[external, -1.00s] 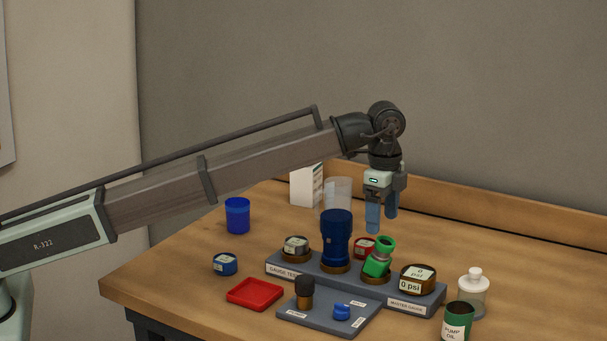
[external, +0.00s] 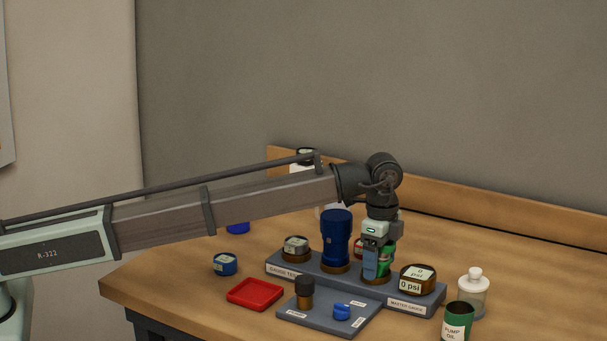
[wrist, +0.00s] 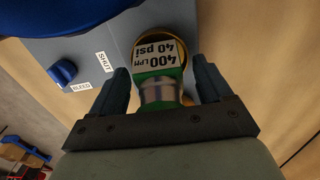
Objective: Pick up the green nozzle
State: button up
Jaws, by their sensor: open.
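The green nozzle (wrist: 158,92) stands on a brass seat in the grey gauge stand. In the wrist view it lies between my two fingers, with a label reading "400 LPM 40 psi" on its top. In the external view the nozzle (external: 387,256) is mostly hidden behind my fingers. My gripper (external: 378,268) points down around the nozzle and is open. In the wrist view my gripper (wrist: 160,90) has one finger on each side of the nozzle, with a gap visible on the left side.
A tall blue cylinder (external: 336,238) stands just left of the nozzle, and a brass gauge reading 0 psi (external: 417,279) just right. A panel with a black knob (external: 304,288) and blue knob (external: 342,312) lies in front. A red tray (external: 255,293) sits left.

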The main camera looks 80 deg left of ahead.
jog(key=c, duration=1.3)
